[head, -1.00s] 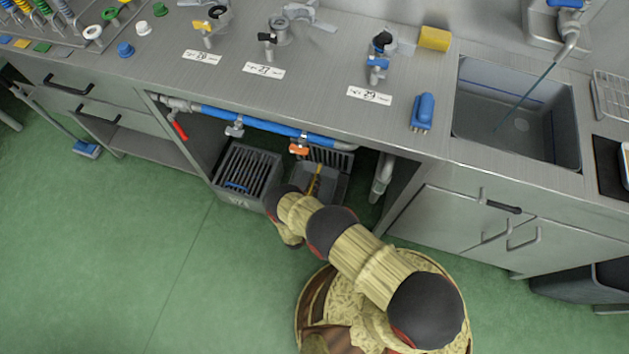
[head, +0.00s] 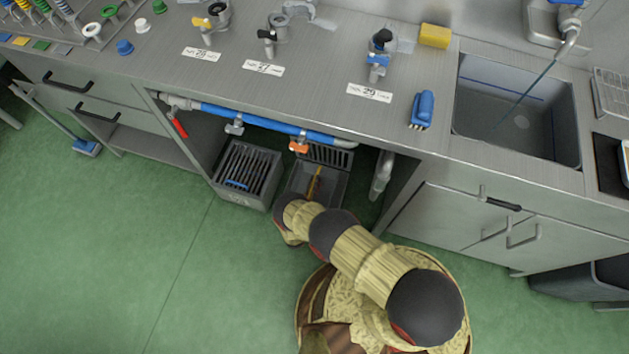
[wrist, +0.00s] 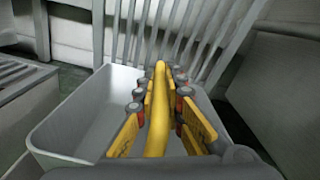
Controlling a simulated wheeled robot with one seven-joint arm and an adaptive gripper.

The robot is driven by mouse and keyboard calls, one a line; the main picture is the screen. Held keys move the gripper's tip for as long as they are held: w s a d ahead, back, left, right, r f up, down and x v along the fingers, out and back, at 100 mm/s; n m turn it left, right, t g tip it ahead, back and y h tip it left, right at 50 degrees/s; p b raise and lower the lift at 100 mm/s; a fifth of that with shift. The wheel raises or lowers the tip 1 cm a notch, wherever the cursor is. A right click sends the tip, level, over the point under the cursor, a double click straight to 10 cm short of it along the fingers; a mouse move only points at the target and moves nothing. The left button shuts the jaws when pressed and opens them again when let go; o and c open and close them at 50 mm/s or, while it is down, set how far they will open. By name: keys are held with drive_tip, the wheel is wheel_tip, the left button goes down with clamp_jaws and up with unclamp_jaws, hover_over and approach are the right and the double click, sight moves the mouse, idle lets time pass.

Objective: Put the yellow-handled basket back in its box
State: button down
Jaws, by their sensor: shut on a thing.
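The yellow handle (wrist: 157,135) runs lengthwise between the yellow finger pads of my gripper (wrist: 163,95), which is shut on it. The pale grey, open-topped basket (wrist: 85,118) hangs or sits below the handle and looks empty inside. In the head view the basket (head: 331,190) shows under the counter, its yellow handle (head: 314,183) in the middle; my wrist covers its front and my fingers. A slotted grate (head: 326,154) leans behind it, also seen in the wrist view (wrist: 190,40). The basket's own box cannot be told apart clearly, nor whether the basket touches it.
A grey box (head: 243,197) with a slatted top and a blue handle stands close to the left. A blue pipe (head: 262,124) with an orange valve (head: 299,147) crosses above. A grey drain pipe (head: 382,176) stands at the right. The green floor (head: 150,260) in front is open.

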drive_tip(key=shift+f, duration=1.85)
drive_tip(key=c, duration=1.8)
unclamp_jaws()
drive_tip(key=o, duration=0.6)
drive_tip(key=shift+o, duration=0.2)
